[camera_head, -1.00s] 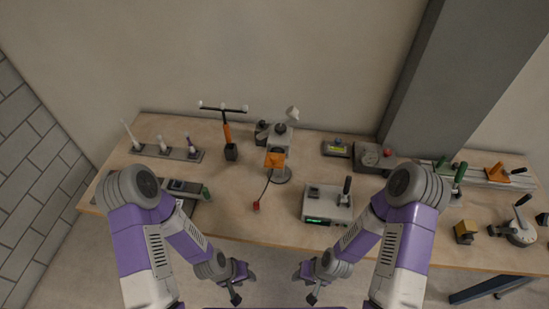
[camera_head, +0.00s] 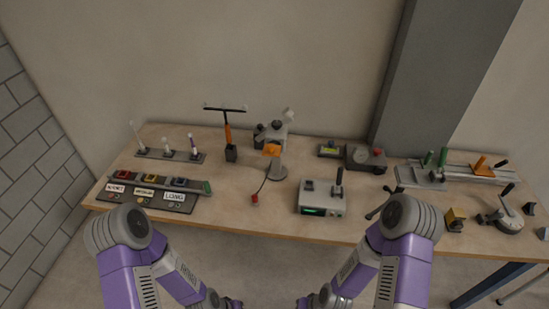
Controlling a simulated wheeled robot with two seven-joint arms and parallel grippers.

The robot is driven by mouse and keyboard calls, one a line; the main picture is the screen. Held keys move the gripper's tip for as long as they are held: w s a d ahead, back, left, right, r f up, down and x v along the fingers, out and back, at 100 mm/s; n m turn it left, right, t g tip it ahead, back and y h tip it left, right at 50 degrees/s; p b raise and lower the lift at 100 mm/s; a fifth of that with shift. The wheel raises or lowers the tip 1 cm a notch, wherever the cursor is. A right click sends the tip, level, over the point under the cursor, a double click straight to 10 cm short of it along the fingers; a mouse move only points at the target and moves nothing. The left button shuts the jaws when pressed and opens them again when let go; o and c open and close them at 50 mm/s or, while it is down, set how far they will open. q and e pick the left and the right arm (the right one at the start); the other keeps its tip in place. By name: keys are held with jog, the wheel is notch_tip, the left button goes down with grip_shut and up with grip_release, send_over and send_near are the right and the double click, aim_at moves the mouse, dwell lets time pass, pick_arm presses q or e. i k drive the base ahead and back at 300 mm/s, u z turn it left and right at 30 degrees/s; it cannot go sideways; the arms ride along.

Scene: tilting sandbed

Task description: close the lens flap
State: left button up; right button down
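A grey device with an orange flap-like part (camera_head: 271,150) stands near the middle of the table. The orange part sits at the front of its head, above a round grey base (camera_head: 277,173); it is too small to tell whether this is the lens flap or how far it is open. My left gripper (camera_head: 232,303) is low at the bottom edge, in front of the table and away from the device. My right gripper (camera_head: 303,303) is also at the bottom edge, apart from everything. The fingers of both are mostly cut off by the frame.
A labelled panel (camera_head: 150,194) is at the left. Table (camera_head: 230,214) is bare in front.

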aim_at(272, 147)
jog(key=u, duration=0.85)
jog(key=i, duration=0.7)
jog(key=z, duration=0.95)
